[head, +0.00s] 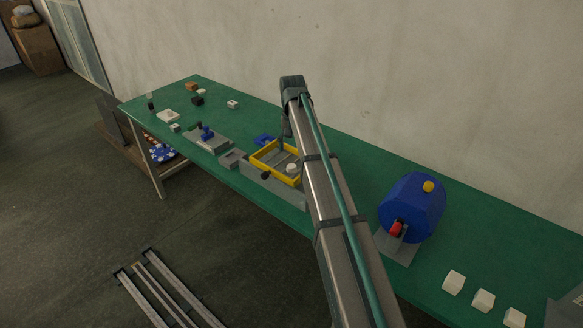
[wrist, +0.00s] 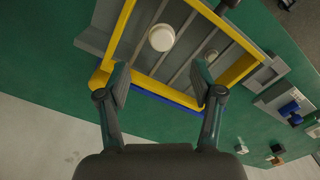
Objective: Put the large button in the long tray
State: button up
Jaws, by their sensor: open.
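A large white round button (wrist: 161,37) lies inside a yellow-rimmed frame (wrist: 121,30) with grey slats; it also shows in the head view (head: 292,169). I cannot tell for sure which piece is the long tray; a long grey piece (head: 275,188) runs along the front of the yellow frame.
A blue drum (head: 411,205) with a yellow knob stands right of my arm. Several white blocks (head: 484,300) sit near the right end of the green table (head: 490,232). Grey fixtures with a blue part (head: 207,133) stand left of the frame. A wall is behind.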

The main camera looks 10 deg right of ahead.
aim_at(292, 165)
jog(key=shift+w+f+p, duration=0.2)
jog(key=shift+f+p, duration=1.25)
jog(key=shift+f, duration=2.75)
jog(key=c, duration=0.9)
jog(key=shift+r, duration=0.1)
